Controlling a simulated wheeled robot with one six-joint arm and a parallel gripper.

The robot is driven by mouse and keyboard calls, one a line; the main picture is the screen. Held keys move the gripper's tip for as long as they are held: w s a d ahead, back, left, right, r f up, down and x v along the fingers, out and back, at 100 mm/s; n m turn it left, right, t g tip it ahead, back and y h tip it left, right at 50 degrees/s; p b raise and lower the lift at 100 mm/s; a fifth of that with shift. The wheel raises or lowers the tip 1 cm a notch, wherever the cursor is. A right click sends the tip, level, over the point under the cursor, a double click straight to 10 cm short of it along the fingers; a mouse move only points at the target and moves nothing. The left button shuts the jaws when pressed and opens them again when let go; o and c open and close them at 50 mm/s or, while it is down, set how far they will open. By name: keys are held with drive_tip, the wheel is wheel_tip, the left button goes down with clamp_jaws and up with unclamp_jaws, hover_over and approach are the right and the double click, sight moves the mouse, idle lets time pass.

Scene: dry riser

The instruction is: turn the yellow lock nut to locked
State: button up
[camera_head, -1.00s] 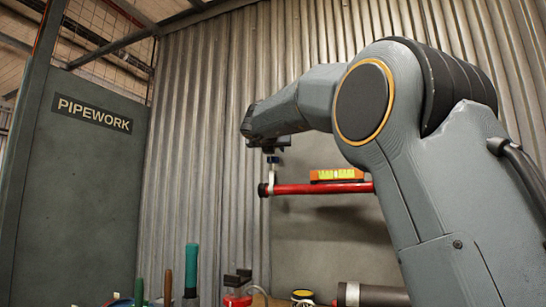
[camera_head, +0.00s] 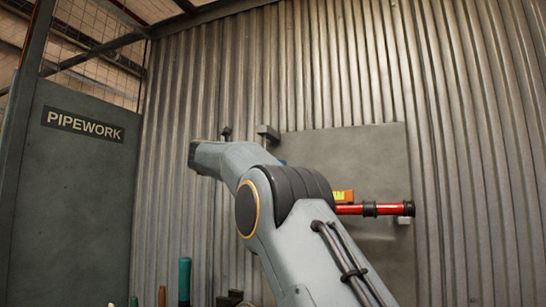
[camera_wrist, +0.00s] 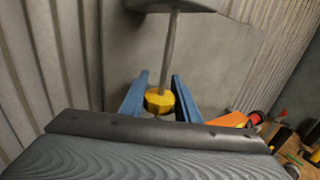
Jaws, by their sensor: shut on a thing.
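The yellow lock nut (camera_wrist: 159,101) sits around a thin grey rod (camera_wrist: 171,50) that hangs from a grey bracket (camera_wrist: 170,5) in the wrist view. The blue fingers of my gripper (camera_wrist: 160,88) lie on either side of the nut and are shut on it. Part of the nut's lower side is hidden behind my wrist housing. Which way the nut is turned cannot be read. In the head view the nut is hidden behind my arm, and a bracket (camera_head: 268,133) shows on the wall above it.

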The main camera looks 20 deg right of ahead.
drive_tip(key=shift+s+d+r+m+g+h+p, duration=0.15)
drive_tip(key=shift+m+g+p, duration=0.25)
drive_tip(key=shift+p, duration=0.4)
drive_tip(key=shift+s+r+m+g+h+p, duration=0.1)
drive_tip(key=shift+m+g+h+p, duration=0.1)
drive_tip(key=shift+g+p, duration=0.45)
drive_tip(key=p, duration=0.3)
drive_tip(key=m+g+p, duration=0.1)
drive_tip(key=p, duration=0.2)
drive_tip(key=shift+s+r+g+h, duration=0.15)
drive_tip(key=shift+r+g+h, duration=0.05)
drive_tip(key=shift+g+h, duration=0.05)
drive_tip(key=p, duration=0.1)
drive_tip(key=m+g+p, duration=0.1)
drive_tip(key=p, duration=0.1)
drive_tip(key=shift+s+d+f, duration=0.1)
drive_tip(key=shift+f, duration=0.15)
drive_tip(key=shift+f+p, duration=0.2)
drive_tip(key=shift+p, duration=0.1)
drive_tip(key=o, duration=1)
drive_tip(key=shift+o, duration=0.2)
